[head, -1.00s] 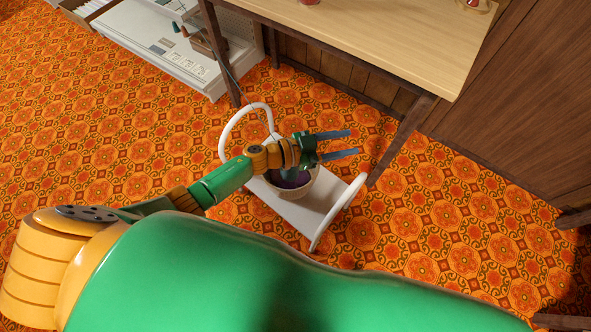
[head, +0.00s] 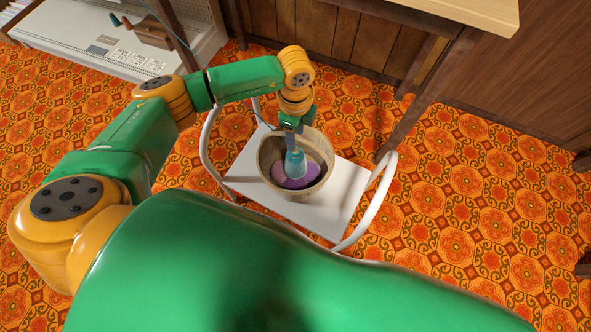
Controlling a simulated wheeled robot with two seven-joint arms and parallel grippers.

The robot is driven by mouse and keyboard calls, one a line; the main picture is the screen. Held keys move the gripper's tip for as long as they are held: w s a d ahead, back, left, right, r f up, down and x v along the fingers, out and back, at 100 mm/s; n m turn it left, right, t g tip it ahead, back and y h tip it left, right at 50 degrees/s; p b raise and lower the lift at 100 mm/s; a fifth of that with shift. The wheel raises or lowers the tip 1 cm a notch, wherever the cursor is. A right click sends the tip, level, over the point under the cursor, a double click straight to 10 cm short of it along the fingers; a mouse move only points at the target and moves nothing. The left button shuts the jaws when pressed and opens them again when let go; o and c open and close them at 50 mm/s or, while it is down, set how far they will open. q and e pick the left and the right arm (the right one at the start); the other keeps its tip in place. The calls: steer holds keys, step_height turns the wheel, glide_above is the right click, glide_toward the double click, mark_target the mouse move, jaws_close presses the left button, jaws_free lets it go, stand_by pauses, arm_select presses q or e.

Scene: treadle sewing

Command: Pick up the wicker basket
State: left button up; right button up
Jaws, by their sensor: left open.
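The wicker basket (head: 266,162) is a round, light brown woven bowl, upright on a low white stand (head: 338,197). It holds a purple item (head: 297,179) and a teal, cone-like item (head: 295,160). My left gripper (head: 292,130) points down at the basket's far rim, its jaws open. The dark fingers overlap the rim in the picture, and I cannot tell whether they straddle or touch it. The fingertips are partly hidden against the basket and its contents. My right gripper is out of view.
White curved tube rails (head: 374,205) rise at both sides of the stand. A wooden table (head: 460,12) and its dark legs stand behind and to the right. Patterned floor around the stand is clear.

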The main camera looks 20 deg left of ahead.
arm_select(q)
steer(key=shift+f, duration=0.3)
stand_by(0.5)
jaws_close()
stand_by(1.5)
